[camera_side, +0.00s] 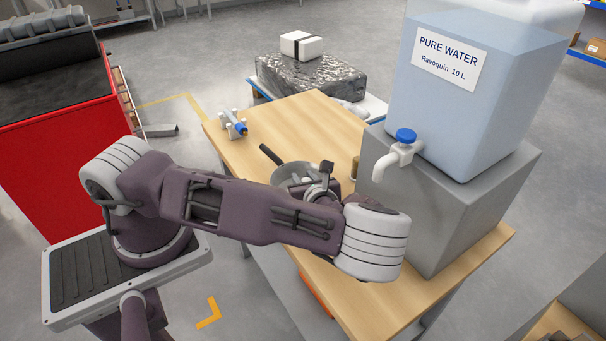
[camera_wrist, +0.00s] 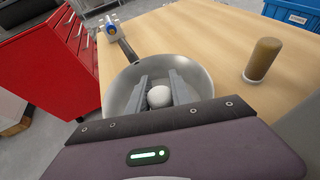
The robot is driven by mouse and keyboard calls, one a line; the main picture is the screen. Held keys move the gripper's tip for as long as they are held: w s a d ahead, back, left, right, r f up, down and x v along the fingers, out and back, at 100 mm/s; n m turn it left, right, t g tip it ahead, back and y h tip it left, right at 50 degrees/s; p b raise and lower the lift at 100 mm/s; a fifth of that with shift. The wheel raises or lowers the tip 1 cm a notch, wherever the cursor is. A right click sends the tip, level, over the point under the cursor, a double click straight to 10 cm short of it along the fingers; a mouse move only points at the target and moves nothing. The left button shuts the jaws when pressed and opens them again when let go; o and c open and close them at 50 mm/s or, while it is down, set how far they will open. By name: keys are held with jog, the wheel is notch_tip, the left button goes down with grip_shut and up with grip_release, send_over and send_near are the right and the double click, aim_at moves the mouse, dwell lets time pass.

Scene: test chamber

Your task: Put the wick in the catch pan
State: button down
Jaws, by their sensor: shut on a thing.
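The catch pan (camera_wrist: 197,77) is a round metal pan with a dark handle, lying on the wooden table. In the side view the pan (camera_side: 288,169) is partly hidden behind my arm. My gripper (camera_wrist: 160,81) is over the pan's bowl in the wrist view, its two grey fingers shut on a white, round-ended thing, which I take to be the wick (camera_wrist: 159,97). Only its rounded end shows, and I cannot tell whether it touches the pan's floor.
A brown cylinder (camera_wrist: 263,60) stands right of the pan. A large water container (camera_side: 475,100) with a blue-capped tap (camera_side: 400,150) sits on a grey block (camera_side: 430,205). A blue tool on a small stand (camera_side: 234,123) is at the table's far left. The table between is clear.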

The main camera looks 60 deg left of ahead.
jog(key=c, duration=1.1)
grip_release()
jog(key=shift+c, duration=0.2)
jog(key=v, duration=1.2)
jog(key=s+d+r+n+h, duration=0.2)
jog(key=s+r+n+h, duration=0.4)
jog(key=s+r+n, duration=0.3)
jog(key=s+d+r+n+t+h, duration=0.1)
jog(key=s+d+r+n+h, duration=0.1)
jog(key=s+r+n+h, duration=0.5)
notch_tip(320, 180, up, 9)
jog(key=s+n, duration=0.1)
jog(key=n, duration=0.4)
jog(key=shift+s+r+n, duration=0.25)
jog(key=shift+s+n, duration=0.05)
jog(key=shift+s, duration=0.1)
